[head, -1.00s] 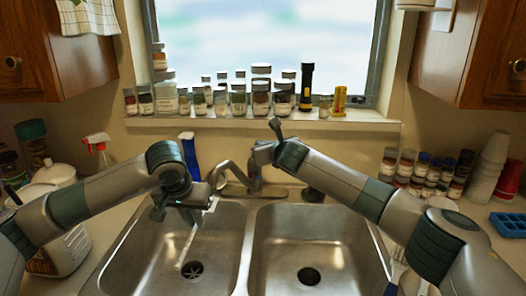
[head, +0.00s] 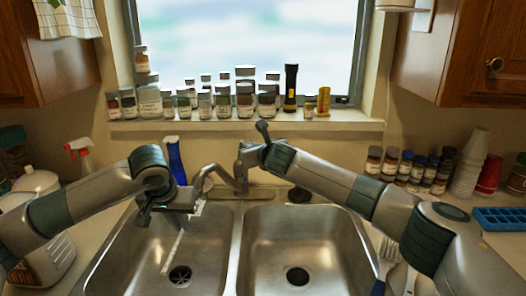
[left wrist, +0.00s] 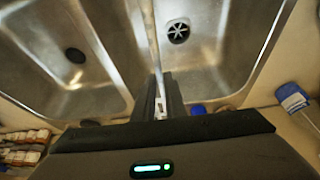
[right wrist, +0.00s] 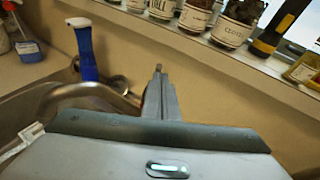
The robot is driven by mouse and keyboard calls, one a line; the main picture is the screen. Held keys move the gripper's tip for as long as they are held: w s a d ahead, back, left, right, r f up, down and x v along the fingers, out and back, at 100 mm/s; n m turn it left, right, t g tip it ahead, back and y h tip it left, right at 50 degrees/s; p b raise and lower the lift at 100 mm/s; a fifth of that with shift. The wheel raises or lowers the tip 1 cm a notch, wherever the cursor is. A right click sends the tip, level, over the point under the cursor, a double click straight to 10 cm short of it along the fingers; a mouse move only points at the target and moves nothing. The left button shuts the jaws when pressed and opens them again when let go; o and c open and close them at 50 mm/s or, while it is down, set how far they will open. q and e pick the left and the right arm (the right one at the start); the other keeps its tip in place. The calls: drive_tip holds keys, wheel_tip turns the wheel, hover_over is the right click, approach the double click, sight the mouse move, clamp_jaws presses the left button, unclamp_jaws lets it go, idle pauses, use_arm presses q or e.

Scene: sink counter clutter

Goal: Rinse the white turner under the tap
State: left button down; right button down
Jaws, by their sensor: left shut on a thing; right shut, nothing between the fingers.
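The white turner (head: 175,246) hangs from my left gripper (head: 192,208), slanting down into the left basin towards its drain. The left wrist view shows its long pale shaft (left wrist: 146,40) running out from between the shut fingers (left wrist: 165,95). The tap (head: 205,178) curves left over the back of the left basin, close to my left gripper. I cannot tell whether water runs. My right gripper (head: 243,152) is shut and empty beside the tap's upper part; its fingers (right wrist: 160,90) stand just right of the curved spout (right wrist: 95,92) in the right wrist view.
The double sink's right basin (head: 297,240) is empty. A blue bottle (head: 175,158) stands behind the left basin. Jars and a flashlight (head: 290,88) line the sill. Spice jars (head: 405,168), stacked cups (head: 470,165) and a blue tray (head: 500,219) stand at the right.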

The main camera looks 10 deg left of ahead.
drive_tip(key=v, duration=1.1)
drive_tip(key=shift+d+r, duration=0.2)
drive_tip(key=shift+r, duration=0.15)
use_arm(q)
drive_tip(key=shift+s, duration=0.1)
idle(0.5)
